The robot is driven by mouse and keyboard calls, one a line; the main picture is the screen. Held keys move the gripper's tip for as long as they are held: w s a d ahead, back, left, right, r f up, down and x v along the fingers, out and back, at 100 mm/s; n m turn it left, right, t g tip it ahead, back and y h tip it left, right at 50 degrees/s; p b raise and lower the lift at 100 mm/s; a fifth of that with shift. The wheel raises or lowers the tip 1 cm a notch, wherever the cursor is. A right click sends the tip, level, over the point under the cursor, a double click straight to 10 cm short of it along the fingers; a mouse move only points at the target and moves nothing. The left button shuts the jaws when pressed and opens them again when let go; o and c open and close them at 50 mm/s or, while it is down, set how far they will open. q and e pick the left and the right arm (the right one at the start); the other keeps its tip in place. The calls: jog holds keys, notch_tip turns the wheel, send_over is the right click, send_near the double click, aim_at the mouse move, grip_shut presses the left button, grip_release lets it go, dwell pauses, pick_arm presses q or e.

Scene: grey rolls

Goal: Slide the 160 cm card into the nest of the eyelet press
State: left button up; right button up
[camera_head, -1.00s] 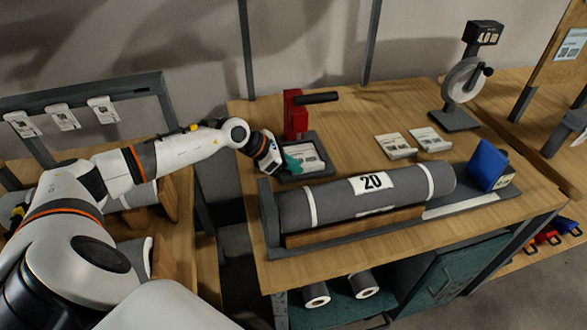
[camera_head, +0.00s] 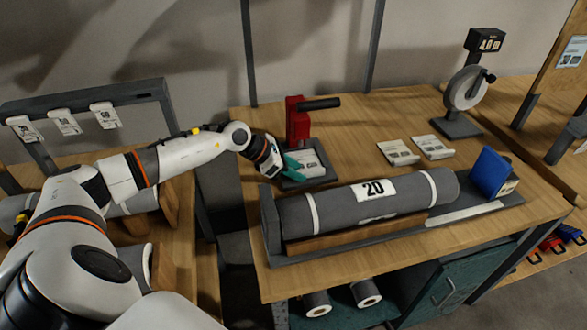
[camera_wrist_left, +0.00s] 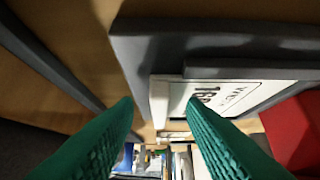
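The eyelet press is red (camera_head: 297,120) with a black lever and stands at the back left of the bench. Its dark nest plate (camera_head: 291,184) lies in front. A white printed card (camera_head: 309,164) lies on the plate, within the dark border. In the left wrist view the card (camera_wrist_left: 235,97) shows "160", partly covered by a finger. My left gripper (camera_head: 292,163) is at the card's left edge. In the left wrist view its teal fingers (camera_wrist_left: 161,106) stand apart with a visible gap. Whether a finger touches the card is unclear. My right gripper is out of view.
A grey roll marked 20 (camera_head: 330,208) lies in a cradle in front of the press. Two cards (camera_head: 398,152) lie right of the press. A blue block (camera_head: 491,172) and a dial stand (camera_head: 463,90) are farther right. Several cards hang on a rack (camera_head: 150,92) at left.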

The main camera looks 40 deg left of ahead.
pick_arm(q)
jog(key=b+v, duration=0.1)
jog(key=v, duration=1.1)
jog(key=shift+b, duration=0.3)
